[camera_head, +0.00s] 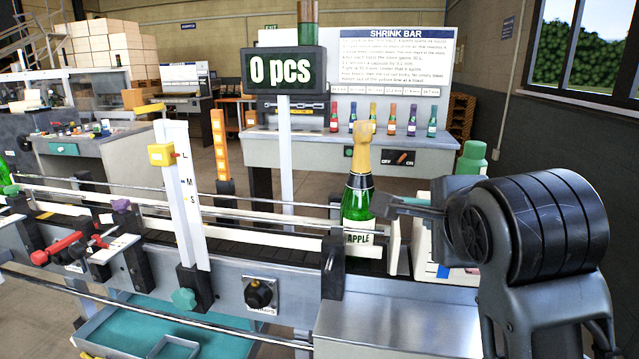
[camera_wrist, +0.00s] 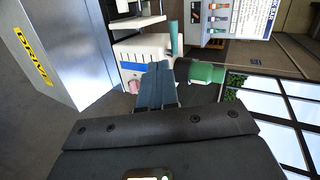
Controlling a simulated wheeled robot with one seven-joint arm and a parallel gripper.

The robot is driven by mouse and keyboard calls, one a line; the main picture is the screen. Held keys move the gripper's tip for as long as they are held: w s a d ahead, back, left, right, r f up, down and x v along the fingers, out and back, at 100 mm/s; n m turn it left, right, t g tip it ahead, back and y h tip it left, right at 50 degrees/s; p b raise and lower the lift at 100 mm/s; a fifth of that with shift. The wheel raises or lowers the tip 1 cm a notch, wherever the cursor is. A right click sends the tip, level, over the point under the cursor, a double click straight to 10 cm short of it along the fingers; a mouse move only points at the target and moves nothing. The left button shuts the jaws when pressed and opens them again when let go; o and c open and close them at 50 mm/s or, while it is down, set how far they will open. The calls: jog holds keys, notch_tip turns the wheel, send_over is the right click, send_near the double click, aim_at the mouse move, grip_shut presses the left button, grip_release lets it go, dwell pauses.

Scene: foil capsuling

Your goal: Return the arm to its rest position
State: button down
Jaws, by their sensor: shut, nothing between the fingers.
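My gripper (camera_head: 390,202) reaches in from the right in the head view, with its dark arm links close to the camera. Its fingers are together and hold nothing. In the picture its tips lie just right of a green bottle (camera_head: 358,205) with a gold foil top and an APPLE label; I cannot tell whether they touch. The bottle stands upright on the conveyor (camera_head: 250,248). In the wrist view, which is turned sideways, my shut fingers (camera_wrist: 160,72) point at a white box with a blue patch (camera_wrist: 138,52).
A pale green container (camera_head: 472,158) stands behind my arm. A white rail post (camera_head: 180,195) and a "0 pcs" sign (camera_head: 283,70) rise at the conveyor. Small coloured bottles (camera_head: 391,116) line a back bench. A cabinet marked DRIVE (camera_wrist: 75,50) shows in the wrist view.

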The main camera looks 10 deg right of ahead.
jog(key=s+f+n+t+y, duration=0.1)
jog(key=s+f+n+y, duration=0.1)
jog(key=s+f+n, duration=1.4)
jog(key=s+n, duration=0.1)
jog(key=s, duration=1.1)
jog(key=s+f+n+t, duration=0.1)
jog(key=s+f+n, duration=0.2)
jog(key=s, duration=1.1)
jog(key=shift+d+f+y, duration=0.15)
jog(key=shift+d+y, duration=0.15)
jog(key=shift+d, duration=0.15)
